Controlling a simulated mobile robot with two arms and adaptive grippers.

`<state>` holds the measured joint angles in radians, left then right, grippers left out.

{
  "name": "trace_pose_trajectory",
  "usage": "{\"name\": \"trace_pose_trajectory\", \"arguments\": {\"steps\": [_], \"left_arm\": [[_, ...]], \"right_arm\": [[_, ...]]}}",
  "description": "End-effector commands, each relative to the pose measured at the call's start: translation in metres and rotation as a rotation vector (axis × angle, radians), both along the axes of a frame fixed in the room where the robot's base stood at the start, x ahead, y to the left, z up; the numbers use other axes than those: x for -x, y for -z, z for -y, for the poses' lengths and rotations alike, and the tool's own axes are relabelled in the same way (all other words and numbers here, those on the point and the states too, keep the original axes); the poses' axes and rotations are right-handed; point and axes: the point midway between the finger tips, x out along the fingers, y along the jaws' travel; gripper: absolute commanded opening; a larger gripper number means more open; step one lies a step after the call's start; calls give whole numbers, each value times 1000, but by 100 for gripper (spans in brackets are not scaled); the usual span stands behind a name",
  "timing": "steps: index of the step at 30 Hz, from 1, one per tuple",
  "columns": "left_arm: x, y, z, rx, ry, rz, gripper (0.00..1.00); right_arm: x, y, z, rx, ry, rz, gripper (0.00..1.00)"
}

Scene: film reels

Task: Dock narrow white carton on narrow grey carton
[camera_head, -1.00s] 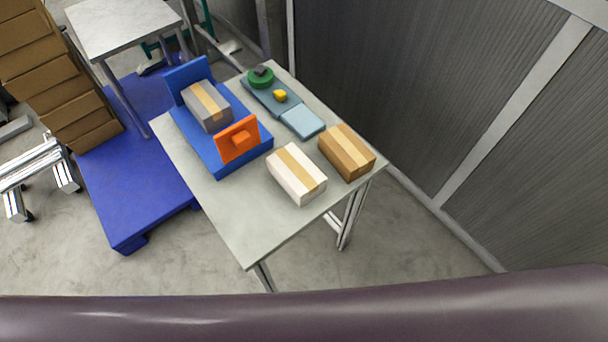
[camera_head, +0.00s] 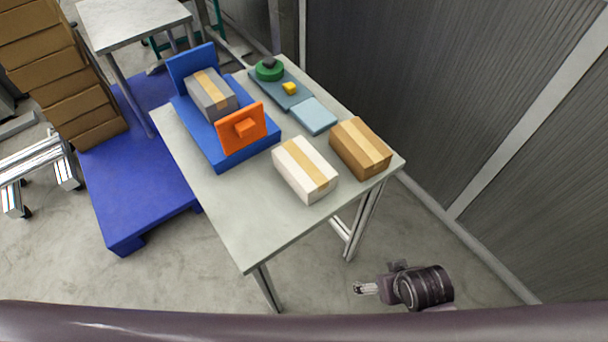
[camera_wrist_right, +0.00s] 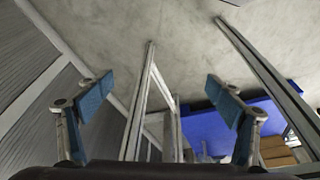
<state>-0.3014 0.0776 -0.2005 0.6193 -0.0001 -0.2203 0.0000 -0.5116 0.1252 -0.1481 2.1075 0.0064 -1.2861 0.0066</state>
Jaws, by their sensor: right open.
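The narrow white carton (camera_head: 305,169), with a tan tape strip, lies on the grey table (camera_head: 238,218) near its front right. The narrow grey carton (camera_head: 212,95) lies on a blue fixture (camera_head: 226,161) at the table's left, between a blue back wall and an orange plate (camera_head: 242,128). My right gripper (camera_head: 366,288) is low in front of the table, below and right of the white carton, touching neither carton. In the right wrist view its blue-padded fingers (camera_wrist_right: 161,98) stand wide apart with nothing between them. My left gripper is not in view.
A brown carton (camera_head: 360,147) stands right of the white carton. Table legs (camera_wrist_right: 140,100) are ahead of the right gripper. The table's front left is clear.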

Motion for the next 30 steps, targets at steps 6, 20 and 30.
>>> {"name": "trace_pose_trajectory", "arguments": {"steps": [6, 20, 30], "left_arm": [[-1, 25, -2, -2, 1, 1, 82], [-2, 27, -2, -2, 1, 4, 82], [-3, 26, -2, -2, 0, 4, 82]], "right_arm": [[-70, -80, -36, -68, -113, 276, 86], [-167, -181, -140, -320, -387, 745, 86], [-184, -191, -160, -376, -427, 808, 86]]}}
